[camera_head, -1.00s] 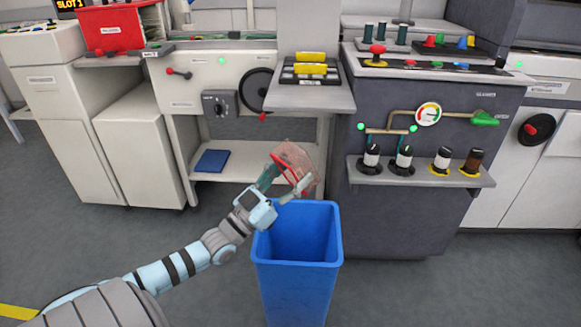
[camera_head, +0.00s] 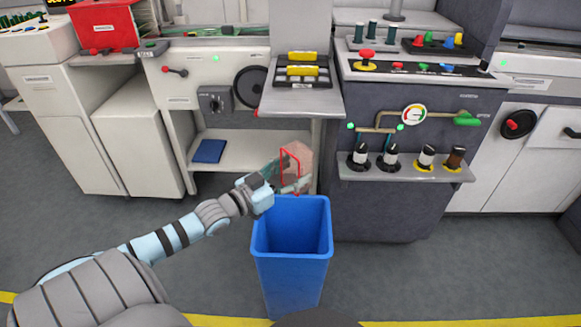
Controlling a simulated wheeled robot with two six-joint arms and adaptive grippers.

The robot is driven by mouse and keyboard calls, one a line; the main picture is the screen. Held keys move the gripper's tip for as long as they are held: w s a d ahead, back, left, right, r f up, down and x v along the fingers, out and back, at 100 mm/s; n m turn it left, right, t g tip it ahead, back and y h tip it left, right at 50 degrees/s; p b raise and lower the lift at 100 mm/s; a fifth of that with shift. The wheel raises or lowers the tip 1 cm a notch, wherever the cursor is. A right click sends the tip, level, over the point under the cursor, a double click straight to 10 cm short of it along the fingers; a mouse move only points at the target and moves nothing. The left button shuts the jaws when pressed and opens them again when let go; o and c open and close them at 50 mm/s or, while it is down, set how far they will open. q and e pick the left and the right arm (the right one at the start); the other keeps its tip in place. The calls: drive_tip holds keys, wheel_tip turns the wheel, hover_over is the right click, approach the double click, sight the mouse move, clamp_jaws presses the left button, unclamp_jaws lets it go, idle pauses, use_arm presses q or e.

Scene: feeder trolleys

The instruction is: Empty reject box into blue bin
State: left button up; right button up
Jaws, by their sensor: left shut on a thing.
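The reject box (camera_head: 298,160) is a small see-through box with a red edge. My left gripper (camera_head: 284,174) is shut on it and holds it in the air above the back rim of the blue bin. The box looks roughly upright, its red-edged side toward the left. I cannot make out anything inside it. The blue bin (camera_head: 291,275) stands on the floor below, open at the top, and the part of its inside that I see looks empty. My right gripper is not in view.
A grey cabinet with a gauge and bottles on a shelf (camera_head: 402,172) stands right behind the bin. A dark blue flat item (camera_head: 209,150) lies on a low white shelf. A red box (camera_head: 104,27) sits at the upper left. The floor left of the bin is clear.

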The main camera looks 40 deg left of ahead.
use_arm(q)
drive_tip(key=shift+f, duration=0.1)
drive_tip(key=shift+w+g, duration=0.2)
drive_tip(key=shift+g, duration=0.1)
drive_tip(key=shift+w+g, duration=0.3)
drive_tip(key=shift+g, duration=0.4)
drive_tip(key=shift+w+d+g+y, duration=0.1)
drive_tip(key=shift+w+g+y, duration=0.2)
drive_tip(key=shift+g, duration=0.4)
drive_tip(key=shift+w+d+g, duration=0.1)
drive_tip(key=shift+w+g, duration=0.2)
drive_tip(key=shift+g, duration=0.4)
drive_tip(key=shift+w+g+p, duration=0.2)
drive_tip(key=shift+g+p, duration=0.15)
drive_tip(key=shift+g, duration=0.05)
drive_tip(key=shift+f+y, duration=0.2)
drive_tip(key=shift+y, duration=0.1)
